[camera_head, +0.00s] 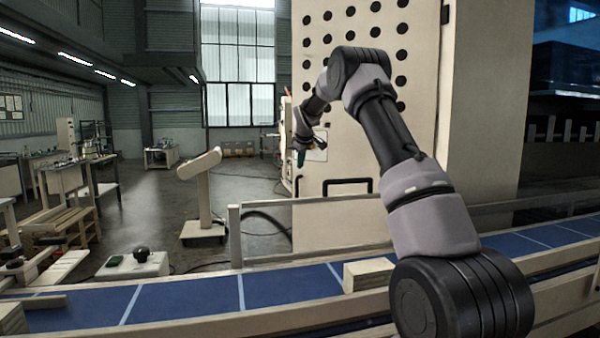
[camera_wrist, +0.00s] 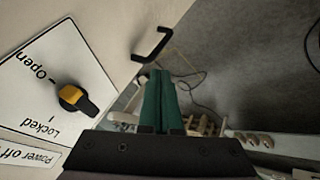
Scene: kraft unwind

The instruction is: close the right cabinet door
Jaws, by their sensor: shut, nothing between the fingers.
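The cream cabinet door (camera_head: 320,70), with rows of black round holes, stands beyond the conveyor. I cannot tell from these views how far it is open. A black handle (camera_head: 347,186) is low on the cream front; a black handle (camera_wrist: 152,44) also shows in the wrist view. My gripper (camera_head: 301,158) is at the left part of the front, its green fingers pointing down in the head view. In the wrist view my gripper (camera_wrist: 160,74) is shut and empty. A yellow and black knob (camera_wrist: 75,97) sits on an "Open/Locked" plate to its left. Contact with the door cannot be told.
A blue conveyor (camera_head: 190,302) with a cream block (camera_head: 368,274) runs across the front, with a rail (camera_head: 330,199) behind it. A pedestal (camera_head: 203,205) stands to the left.

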